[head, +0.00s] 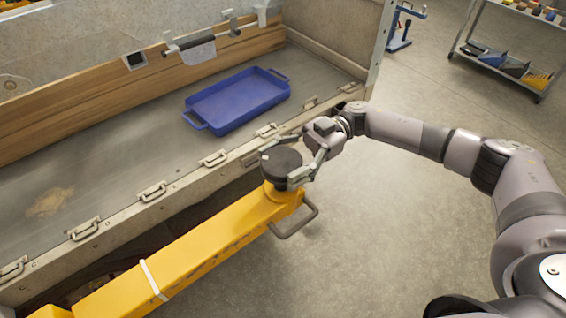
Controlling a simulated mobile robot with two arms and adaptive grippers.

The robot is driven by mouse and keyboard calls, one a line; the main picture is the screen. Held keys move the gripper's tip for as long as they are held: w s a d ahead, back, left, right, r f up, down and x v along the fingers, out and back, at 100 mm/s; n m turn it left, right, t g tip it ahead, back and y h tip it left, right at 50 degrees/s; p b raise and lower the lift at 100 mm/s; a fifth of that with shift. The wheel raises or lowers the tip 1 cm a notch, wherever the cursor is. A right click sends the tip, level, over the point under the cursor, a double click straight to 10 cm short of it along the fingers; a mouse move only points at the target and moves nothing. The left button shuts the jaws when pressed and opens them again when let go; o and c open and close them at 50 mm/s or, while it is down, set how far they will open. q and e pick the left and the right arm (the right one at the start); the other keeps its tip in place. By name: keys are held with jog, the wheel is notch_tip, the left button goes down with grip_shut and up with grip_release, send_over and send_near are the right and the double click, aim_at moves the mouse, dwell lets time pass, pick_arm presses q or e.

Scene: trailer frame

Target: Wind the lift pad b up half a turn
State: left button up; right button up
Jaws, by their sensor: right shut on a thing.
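The lift pad b appears as a round black disc (281,161) on top of the end of a yellow lift arm (210,237). My right gripper (297,172) reaches in from the right and is shut on the pad, its fingers around the rim. The far side of the grip is partly hidden by the pad. A grey loop handle (297,219) sticks out from the yellow arm just below the pad. A pale band (153,280) wraps the yellow arm nearer to me. My left gripper is not in view.
The trailer's side rail (185,184) with several metal latches runs close beside the pad. A blue tray (238,100) lies on the trailer bed. A shelf cart (508,48) and a blue stand (402,28) are at the back right. The floor (370,240) to the right is clear.

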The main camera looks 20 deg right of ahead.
jog(key=shift+s+f, duration=0.1)
jog(key=shift+f, duration=0.15)
jog(key=o, duration=1.2)
jog(key=shift+r, duration=0.15)
jog(key=v, duration=1.2)
jog(key=shift+w+a, duration=0.1)
jog(key=shift+w, duration=0.1)
